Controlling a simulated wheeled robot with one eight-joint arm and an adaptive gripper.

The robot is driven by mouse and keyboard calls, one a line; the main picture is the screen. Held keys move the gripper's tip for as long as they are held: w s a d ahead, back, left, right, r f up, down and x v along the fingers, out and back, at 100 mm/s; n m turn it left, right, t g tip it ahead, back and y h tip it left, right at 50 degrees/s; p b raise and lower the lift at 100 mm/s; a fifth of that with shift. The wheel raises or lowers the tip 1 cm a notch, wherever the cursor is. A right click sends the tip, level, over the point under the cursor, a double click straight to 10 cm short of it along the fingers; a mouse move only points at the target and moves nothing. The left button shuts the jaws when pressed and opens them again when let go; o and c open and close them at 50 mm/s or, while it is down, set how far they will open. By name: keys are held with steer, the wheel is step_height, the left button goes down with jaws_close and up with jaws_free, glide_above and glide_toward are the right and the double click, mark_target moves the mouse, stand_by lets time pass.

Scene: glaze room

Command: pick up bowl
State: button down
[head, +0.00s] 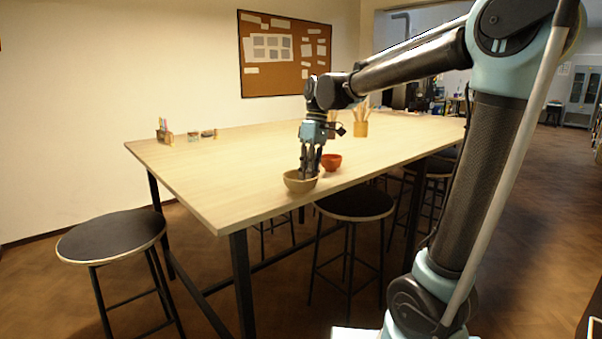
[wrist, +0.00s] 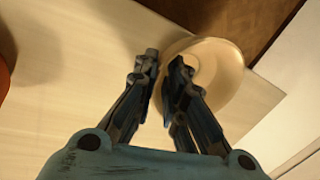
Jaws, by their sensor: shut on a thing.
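A tan bowl (head: 297,184) is at the front edge of the table, near its front corner, in the head view. It also shows in the wrist view (wrist: 225,80), upper right of the fingers. My gripper (head: 310,175) points down at the bowl, with its fingers at the rim. In the wrist view my gripper (wrist: 167,62) is shut on the bowl's near-left rim, one finger outside and one inside. The bowl looks upright. I cannot tell whether its base touches the table.
A red-orange bowl (head: 331,161) stands just behind on the wooden table (head: 230,160). A holder with sticks (head: 361,126) and small items (head: 165,134) are farther back. Stools (head: 110,237) surround the table.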

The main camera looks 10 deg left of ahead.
steer(key=shift+s+d, duration=0.55)
steer(key=shift+d, duration=0.2)
steer(key=c, duration=1.6)
jaws_free()
steer(key=shift+a, duration=0.1)
steer(key=v, duration=1.2)
